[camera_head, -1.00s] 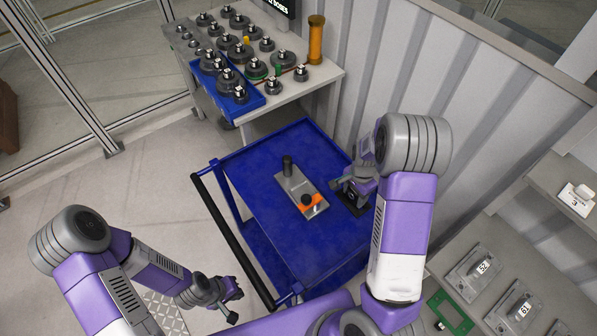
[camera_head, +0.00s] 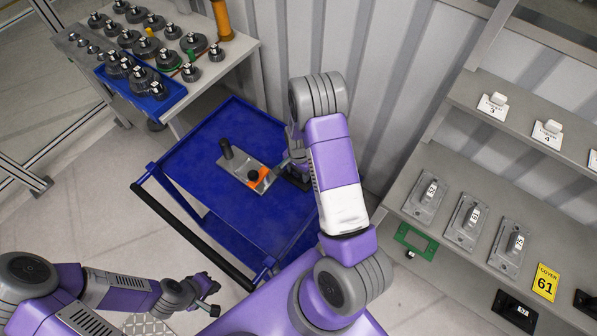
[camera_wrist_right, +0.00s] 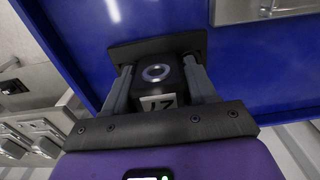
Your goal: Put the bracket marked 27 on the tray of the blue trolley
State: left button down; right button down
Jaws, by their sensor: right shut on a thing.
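The blue trolley's tray (camera_head: 215,205) is in the middle of the head view. My right gripper (camera_head: 295,168) is at the tray's right edge, shut on a dark bracket (camera_head: 297,183). In the right wrist view the bracket (camera_wrist_right: 155,75) has a wide dark base plate, a block with a round hole, and a pale label that looks like 27, partly covered. The base plate is on or just above the blue surface; I cannot tell if it touches.
A grey metal plate (camera_head: 238,172) with a black knob and orange part lies on the tray beside my right gripper. A bench (camera_head: 215,70) with many dark round parts stands at the back left.

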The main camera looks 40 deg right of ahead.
jog(key=shift+f, duration=0.15)
jog(key=shift+c, duration=1.7)
grip_release()
jog(key=shift+f, duration=0.1)
notch_tip(320, 180, up, 12)
jog(key=shift+r+p, duration=0.2)
jog(key=shift+p, duration=0.3)
jog(key=shift+f, duration=0.1)
